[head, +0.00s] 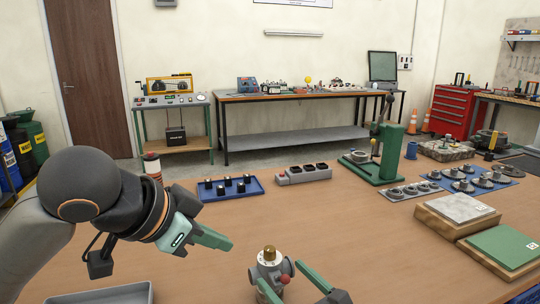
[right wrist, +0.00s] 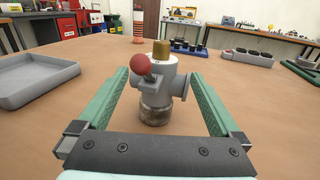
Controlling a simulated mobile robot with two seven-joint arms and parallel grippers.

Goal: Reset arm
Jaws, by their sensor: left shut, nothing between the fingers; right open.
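My left gripper (head: 222,241) is shut and empty, held above the table at the left of the head view. My right gripper (head: 285,286) is open at the bottom of the head view. In the right wrist view its green fingers (right wrist: 155,85) stand on either side of a grey valve-like part with a brass top and a red knob (right wrist: 156,100). This part (head: 268,273) stands upright on the wooden table (head: 200,277). In the right wrist view, gaps show between it and both fingers. My left gripper is not seen in the right wrist view.
A grey tray (right wrist: 38,88) lies left in the right wrist view. A blue tray (head: 250,189) with several black parts, a grey block with sockets (head: 305,177) and a green press (head: 390,155) stand farther back. Pads and plates fill the right side. The table's middle is clear.

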